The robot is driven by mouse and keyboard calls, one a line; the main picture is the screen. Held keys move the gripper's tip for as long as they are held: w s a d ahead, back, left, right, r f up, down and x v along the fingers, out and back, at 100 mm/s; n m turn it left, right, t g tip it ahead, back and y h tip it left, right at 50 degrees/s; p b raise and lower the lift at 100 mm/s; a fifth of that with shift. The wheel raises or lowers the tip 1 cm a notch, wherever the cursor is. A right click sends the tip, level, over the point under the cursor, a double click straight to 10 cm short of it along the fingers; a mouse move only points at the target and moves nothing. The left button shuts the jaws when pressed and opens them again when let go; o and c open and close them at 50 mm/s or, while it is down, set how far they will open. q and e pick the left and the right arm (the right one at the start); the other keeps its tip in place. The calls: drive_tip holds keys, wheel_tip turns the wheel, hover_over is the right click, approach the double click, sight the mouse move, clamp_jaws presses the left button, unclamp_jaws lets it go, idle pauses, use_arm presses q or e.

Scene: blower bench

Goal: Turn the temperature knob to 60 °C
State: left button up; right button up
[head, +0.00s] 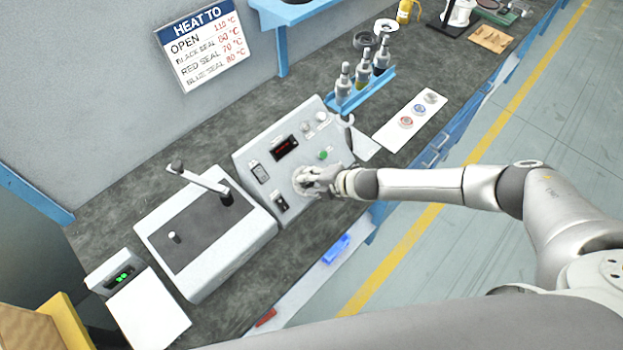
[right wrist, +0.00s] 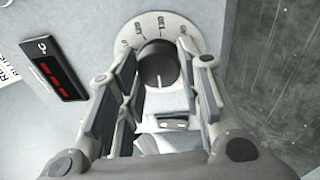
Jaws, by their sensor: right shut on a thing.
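The temperature knob (right wrist: 158,66) is dark and round with a pale pointer line, set in a light dial ring (right wrist: 183,24) with printed marks too blurred to read surely. My right gripper (head: 308,181) is at the dial on the grey control panel (head: 250,150). In the right wrist view my right gripper (right wrist: 160,85) has its fingers on both sides of the knob, shut on it. A dark display with red digits (right wrist: 52,72) is beside the dial; the digits are not legible. It also shows in the head view (head: 285,147). My left gripper is not in view.
A grey box with a lever (head: 205,235) stands left of the panel. A blue rack (head: 362,92) with several bottles and a white strip with round pieces (head: 412,120) are behind to the right. A wall sign (head: 203,45) lists temperatures. A green-lit scale (head: 120,278) is at lower left.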

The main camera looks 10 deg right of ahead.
drive_tip(key=n+p, duration=0.1)
drive_tip(key=n, duration=0.3)
drive_tip(key=shift+n+p, duration=0.35)
drive_tip(key=shift+n, duration=0.05)
drive_tip(key=n, duration=0.4)
drive_tip(key=shift+d+n+g, duration=0.1)
drive_tip(key=shift+n+g, duration=0.2)
drive_tip(key=shift+g, duration=0.1)
drive_tip(key=shift+h, duration=0.3)
drive_tip(key=o, duration=1)
drive_tip(key=shift+o, duration=0.2)
drive_tip(key=v, duration=1.2)
